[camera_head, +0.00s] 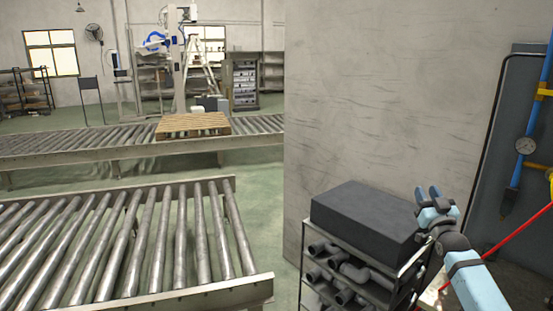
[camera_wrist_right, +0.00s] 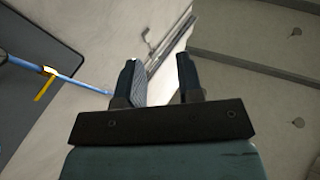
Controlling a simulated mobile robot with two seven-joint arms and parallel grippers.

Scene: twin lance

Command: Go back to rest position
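My right gripper (camera_head: 428,194) is raised at the right of the head view, next to the right end of a dark grey box (camera_head: 362,215). Its two fingers are apart with nothing between them. In the right wrist view the same gripper (camera_wrist_right: 157,75) shows its fingers open and empty, with wall behind them. I cannot tell from the head view whether the gripper touches the box. My left gripper is not in view.
The dark box sits on a rack (camera_head: 340,272) holding several grey pipe fittings. A concrete wall (camera_head: 400,90) stands behind it. A roller conveyor (camera_head: 140,245) fills the lower left; a wooden pallet (camera_head: 193,125) lies on a farther conveyor.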

